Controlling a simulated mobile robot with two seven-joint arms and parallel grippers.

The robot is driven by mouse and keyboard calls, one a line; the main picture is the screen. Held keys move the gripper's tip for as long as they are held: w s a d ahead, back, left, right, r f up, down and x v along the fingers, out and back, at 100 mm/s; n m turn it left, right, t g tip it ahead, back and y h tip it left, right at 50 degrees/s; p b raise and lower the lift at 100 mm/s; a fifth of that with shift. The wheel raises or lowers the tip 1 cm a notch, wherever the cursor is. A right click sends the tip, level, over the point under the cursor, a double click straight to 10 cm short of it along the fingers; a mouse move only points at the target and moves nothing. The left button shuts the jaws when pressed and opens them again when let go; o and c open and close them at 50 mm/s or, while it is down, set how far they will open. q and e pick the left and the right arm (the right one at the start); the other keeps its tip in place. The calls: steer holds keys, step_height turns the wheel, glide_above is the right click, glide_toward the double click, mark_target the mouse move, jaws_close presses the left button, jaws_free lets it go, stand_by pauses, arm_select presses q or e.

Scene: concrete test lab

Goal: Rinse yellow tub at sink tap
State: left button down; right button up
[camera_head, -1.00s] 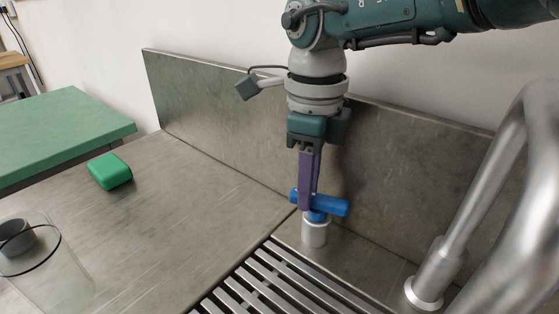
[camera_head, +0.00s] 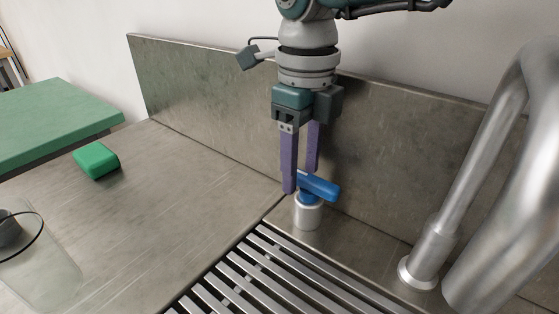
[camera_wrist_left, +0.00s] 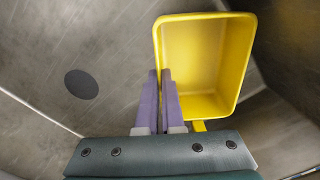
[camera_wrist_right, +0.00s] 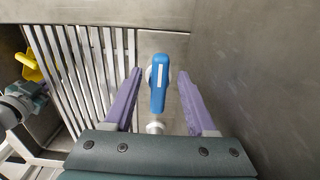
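The yellow tub (camera_wrist_left: 203,55) is in the left wrist view, its open side facing the camera; no water shows in it. My left gripper (camera_wrist_left: 160,74) is shut on the tub's wall at the rim. Part of the tub (camera_wrist_right: 30,68) also shows at the left of the right wrist view. The blue tap handle (camera_head: 318,187) sits on a silver base (camera_head: 308,214) beside the sink. My right gripper (camera_head: 301,180) is open, fingers apart, just above the handle, which lies between them in the right wrist view (camera_wrist_right: 158,85). The tap pipe (camera_head: 465,190) rises at right; its outlet is hidden.
A slatted metal rack (camera_head: 255,275) lies in front of the handle. A backsplash (camera_head: 210,95) stands close behind. A green sponge-like block (camera_head: 97,160) and a clear glass (camera_head: 40,265) are on the left counter. The basin has a dark drain (camera_wrist_left: 81,84).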

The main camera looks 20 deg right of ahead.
mark_target(301, 172)
arm_select(q)
step_height(301, 172, up, 3)
steer(key=p, duration=0.3)
steer(key=shift+r, duration=0.2)
arm_select(e)
step_height(301, 172, up, 7)
steer(key=shift+w, duration=0.1)
arm_select(q)
steer(key=shift+f, duration=0.2)
arm_select(e)
step_height(301, 172, up, 5)
arm_select(q)
steer(key=shift+r, duration=0.1)
arm_select(e)
steer(key=shift+r, duration=0.1)
